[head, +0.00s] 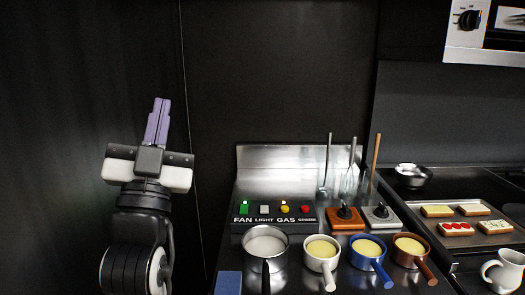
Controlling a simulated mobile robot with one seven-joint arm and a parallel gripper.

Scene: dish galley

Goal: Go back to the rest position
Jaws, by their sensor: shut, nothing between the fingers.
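My gripper (158,122) is at the left in the head view, raised and pointing up. Its two purple fingers are together with nothing between them. It is in front of the dark wall panel, left of the steel counter and apart from everything on it. My arm below it runs down out of the picture.
The steel counter (300,159) holds a control panel (274,211) with coloured buttons, a steel pan (266,240) and three handled pots, white (322,262), blue (368,263) and brown (411,258).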

